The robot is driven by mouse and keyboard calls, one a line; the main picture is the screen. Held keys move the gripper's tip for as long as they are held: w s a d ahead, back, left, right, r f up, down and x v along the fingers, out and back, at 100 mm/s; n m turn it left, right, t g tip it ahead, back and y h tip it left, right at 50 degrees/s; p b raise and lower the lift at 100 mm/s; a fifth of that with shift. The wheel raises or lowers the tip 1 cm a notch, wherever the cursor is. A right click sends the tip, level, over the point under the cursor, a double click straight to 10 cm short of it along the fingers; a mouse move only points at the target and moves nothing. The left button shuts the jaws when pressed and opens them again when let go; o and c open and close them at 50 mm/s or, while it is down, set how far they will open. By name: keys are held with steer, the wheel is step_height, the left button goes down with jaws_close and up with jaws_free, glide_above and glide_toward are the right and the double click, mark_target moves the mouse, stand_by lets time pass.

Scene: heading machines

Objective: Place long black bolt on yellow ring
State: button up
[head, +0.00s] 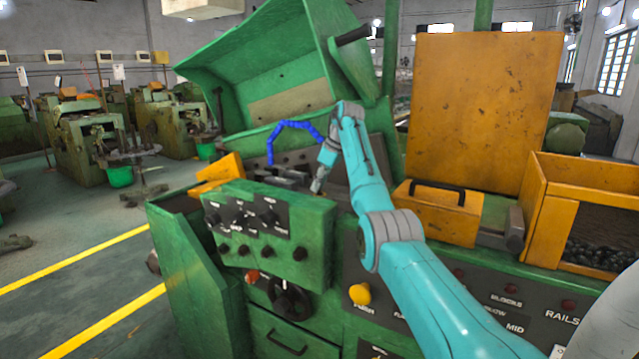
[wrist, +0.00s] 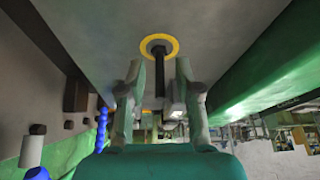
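The yellow ring (wrist: 174,43) lies on a grey surface at the top middle of the wrist view. The long black bolt (wrist: 159,75) shows as a dark shaft running from the ring's middle down between my fingers. Its far end overlaps the ring in the picture and seems to stand within it; exact contact cannot be told. My gripper (wrist: 158,72) is open, one finger on each side of the bolt, with visible gaps on both sides. In the head view my gripper (head: 318,184) is low at the machine's work area; the bolt and ring cannot be made out there.
A blue segmented hose (head: 294,126) arches close to my gripper, and shows at left in the wrist view (wrist: 101,130). The raised green cover (head: 262,70) stands behind. The green control box (head: 270,222) is in front. An orange bin (head: 557,215) stands right.

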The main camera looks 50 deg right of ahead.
steer(key=shift+r, duration=0.1)
steer(key=a+v, duration=0.1)
steer(key=v, duration=1.1)
steer(key=shift+d, duration=0.45)
